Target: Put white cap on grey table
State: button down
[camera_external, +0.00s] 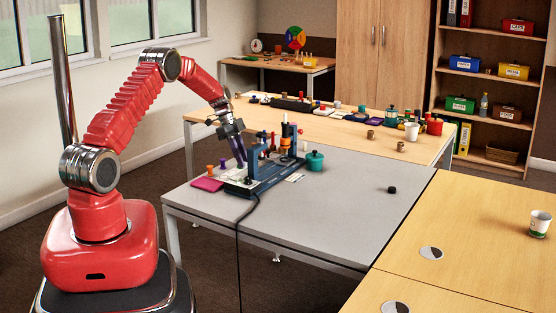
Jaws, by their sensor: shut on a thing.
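The grey table (350,205) stands in the middle of the view, with its front and right parts mostly bare.
A teal pot (314,162), a magenta pad (207,184) and a small black disc (392,189) lie on the grey table. A black cable (238,235) hangs over its front edge. A wooden table behind holds many small items.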

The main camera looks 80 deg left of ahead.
jog(key=shift+f, duration=1.9)
jog(key=shift+f, duration=0.1)
jog(key=c, duration=1.6)
grip_release()
jog(key=v, duration=1.2)
